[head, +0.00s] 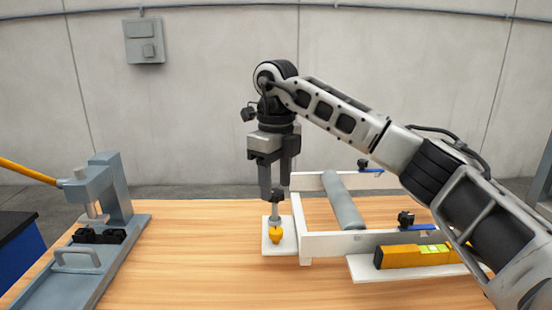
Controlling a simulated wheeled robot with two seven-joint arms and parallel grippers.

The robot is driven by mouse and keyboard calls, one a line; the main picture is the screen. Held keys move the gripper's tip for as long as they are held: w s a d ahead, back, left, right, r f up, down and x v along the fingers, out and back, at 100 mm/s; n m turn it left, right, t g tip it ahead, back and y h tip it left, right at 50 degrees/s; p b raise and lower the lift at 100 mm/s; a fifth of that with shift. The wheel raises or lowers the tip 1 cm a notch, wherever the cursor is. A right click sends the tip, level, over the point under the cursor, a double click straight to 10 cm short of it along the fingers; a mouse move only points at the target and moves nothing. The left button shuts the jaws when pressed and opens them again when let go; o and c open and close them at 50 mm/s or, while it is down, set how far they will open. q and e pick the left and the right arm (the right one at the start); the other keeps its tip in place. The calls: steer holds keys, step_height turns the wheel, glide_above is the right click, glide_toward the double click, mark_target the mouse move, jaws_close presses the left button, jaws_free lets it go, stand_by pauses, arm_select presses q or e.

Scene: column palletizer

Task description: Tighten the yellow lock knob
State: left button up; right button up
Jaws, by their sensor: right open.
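The yellow lock knob (276,235) sits low on a small white plate (266,249) at the left end of a white frame. A grey post with a dark top (275,200) rises just behind it. My right gripper (275,190) points straight down over this post, its two dark fingers apart. The fingertips are close to the dark top; I cannot tell whether they touch it. The yellow knob stands in front of and below the fingertips. My left gripper does not show.
The white frame (330,246) carries a grey roller (342,202), and a yellow level (418,256) lies on its front ledge. A grey press (110,195) with a yellow handle stands at the left. The wooden table (195,250) is clear between press and frame.

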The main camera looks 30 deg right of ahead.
step_height(320, 180, up, 5)
steer(key=shift+r, duration=0.2)
steer(key=shift+f, duration=0.1)
stand_by(0.4)
